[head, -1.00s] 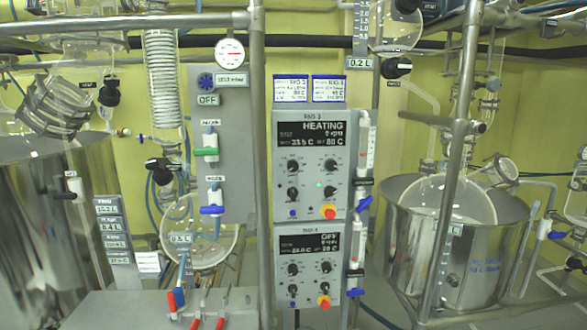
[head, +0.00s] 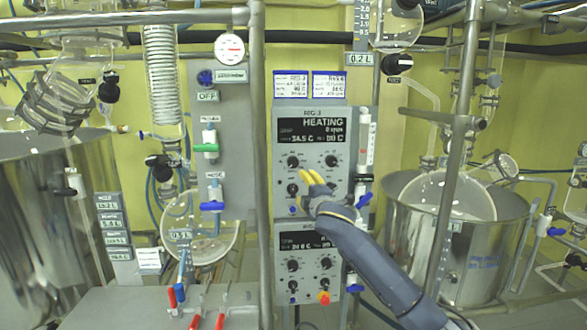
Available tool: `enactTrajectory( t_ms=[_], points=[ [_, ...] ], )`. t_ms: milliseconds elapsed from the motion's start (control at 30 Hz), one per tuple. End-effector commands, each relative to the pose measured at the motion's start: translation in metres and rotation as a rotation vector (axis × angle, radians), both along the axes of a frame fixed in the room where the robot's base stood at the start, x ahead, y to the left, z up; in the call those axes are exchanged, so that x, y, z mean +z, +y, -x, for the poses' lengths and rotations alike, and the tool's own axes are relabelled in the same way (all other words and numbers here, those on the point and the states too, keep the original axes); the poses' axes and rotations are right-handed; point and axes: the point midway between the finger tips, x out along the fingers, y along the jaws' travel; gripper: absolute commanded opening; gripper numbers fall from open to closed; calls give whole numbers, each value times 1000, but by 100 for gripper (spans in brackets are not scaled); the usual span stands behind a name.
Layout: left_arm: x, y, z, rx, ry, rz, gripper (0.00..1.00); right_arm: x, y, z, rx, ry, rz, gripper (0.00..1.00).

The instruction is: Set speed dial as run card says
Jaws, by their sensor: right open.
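Two run cards (head: 291,84) (head: 328,84) with blue borders hang above the control units; their small print is unreadable to me. The upper control unit (head: 283,150) reads HEATING and 0 rpm on its display (head: 311,131). Its upper knobs (head: 292,161) (head: 331,161) and lower left knob (head: 292,194) show. My right gripper (head: 312,178), with yellow fingertips, is open in front of this unit's lower half and hides its lower right part. I cannot tell whether it touches a knob. My left gripper is out of view.
A metal post (head: 257,180) stands left of the units, and another (head: 455,190) slants at the right. A steel vessel (head: 480,260) with glassware is at the right. Blue-handled valves (head: 363,201) sit close beside the units. Glassware and a large vessel fill the left.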

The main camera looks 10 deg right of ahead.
Motion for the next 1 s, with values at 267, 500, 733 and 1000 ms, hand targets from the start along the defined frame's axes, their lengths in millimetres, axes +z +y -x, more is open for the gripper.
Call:
enactTrajectory(
  t_ms=[267, 500, 733, 1000],
  points=[
    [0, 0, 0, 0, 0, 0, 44, 59, 32, 68, -21, -80, 440, 59],
    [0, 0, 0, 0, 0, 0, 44, 53, 19, 76, -87, -41, 661, 59],
    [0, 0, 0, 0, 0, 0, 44, 53, 18, 62, -92, -39, 691, 59],
    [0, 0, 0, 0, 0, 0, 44, 53, 19, 21, -93, -39, 689, 59]
  ],
)
